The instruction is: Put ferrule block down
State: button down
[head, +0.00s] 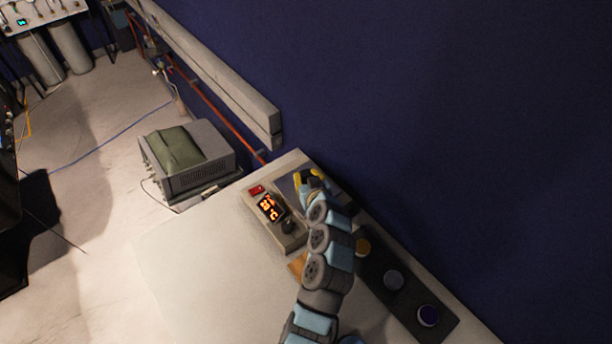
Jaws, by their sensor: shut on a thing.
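My gripper (312,176) is at the far end of the table, over the dark top plate of a heating device (285,187). It is small in the head view, and yellow parts show at its tip. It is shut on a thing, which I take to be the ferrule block. The block's outline is mostly hidden by the gripper and wrist. I cannot tell whether the block touches the plate or is held above it.
The device's front has a lit orange display (270,207), a red switch (256,190) and a dark knob (287,227). A dark strip with round coloured pieces (393,281) lies along the wall. An orange-brown item (297,266) is partly behind my arm. The table's left (200,270) is clear.

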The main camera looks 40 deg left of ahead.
jog(key=shift+w+r, duration=0.1)
jog(key=shift+f, duration=0.2)
jog(key=c, duration=1)
grip_release()
jog(key=shift+r, duration=0.1)
jog(key=shift+r, duration=0.1)
jog(key=b+v, duration=0.1)
jog(key=v, duration=1.1)
